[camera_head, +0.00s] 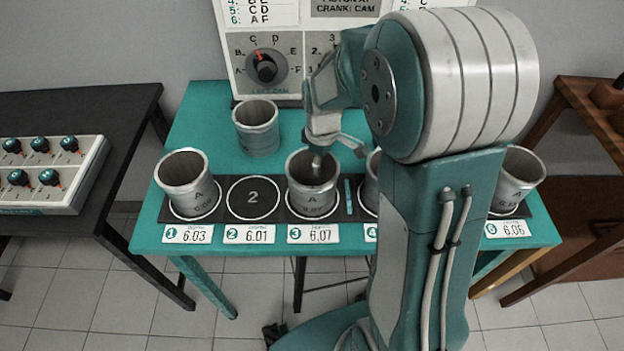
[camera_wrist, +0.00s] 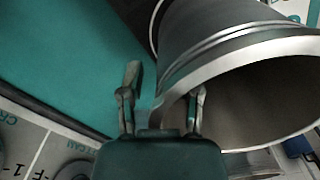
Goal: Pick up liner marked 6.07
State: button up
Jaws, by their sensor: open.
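The liner marked 6.07 (camera_head: 308,197) is a grey metal cylinder. It stands upright in slot 3 of the black strip, behind the label 6.07 (camera_head: 313,234). My gripper (camera_head: 338,157) is at its top rim, coming from behind. In the wrist view the liner (camera_wrist: 208,28) fills the upper right, and my open gripper (camera_wrist: 165,88) straddles its wall. One finger is inside the mouth and the other is outside. A gap shows between the outer finger and the wall. I cannot tell whether the inner finger touches.
A liner (camera_head: 186,184) stands in slot 1; slot 2 (camera_head: 252,197) is empty. Another liner (camera_head: 257,129) stands behind on the teal table (camera_head: 206,128). My arm hides part of the right side, where a liner (camera_head: 517,180) stands by label 6.06. A dial panel (camera_head: 268,66) is behind.

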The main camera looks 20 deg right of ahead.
grip_shut()
